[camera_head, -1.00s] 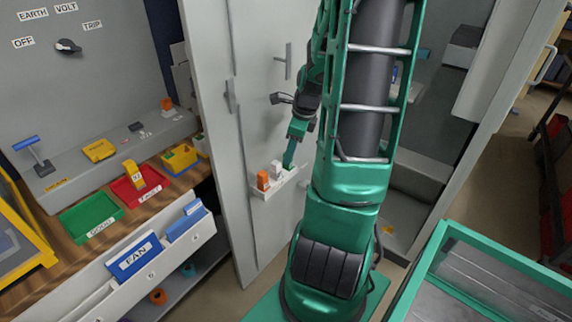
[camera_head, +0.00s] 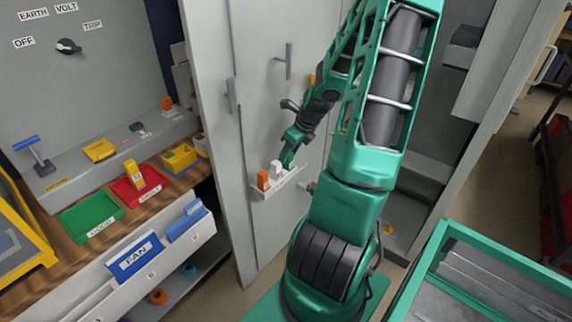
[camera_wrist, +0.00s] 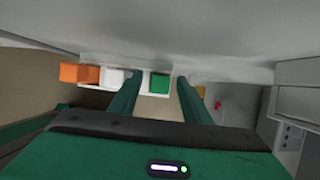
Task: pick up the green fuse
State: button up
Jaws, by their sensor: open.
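The green fuse (camera_wrist: 159,84) sits in a small white holder (camera_head: 273,190) on the grey cabinet door. In the wrist view it lies between the two fingers of my gripper (camera_wrist: 158,78), with a visible gap on either side. My gripper (camera_head: 289,158) is open, right at the holder's right end in the head view. There, the green fuse is hard to tell from the green fingers. A white fuse (camera_head: 277,168) and an orange fuse (camera_head: 263,180) stand to the left in the same holder; the left finger is close to the white one.
The door face (camera_head: 262,110) rises just behind the holder, with a handle (camera_head: 288,60) above. A green-rimmed case (camera_head: 480,245) stands at lower right.

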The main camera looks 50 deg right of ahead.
jog(key=shift+x, duration=1.15)
jog(key=c, duration=1.1)
jog(key=shift+o, duration=0.2)
jog(key=shift+r, duration=0.1)
jog(key=shift+r, duration=0.7)
notch_tip(320, 180, up, 2)
jog(key=s, duration=1.8)
jog(key=shift+d, duration=0.35)
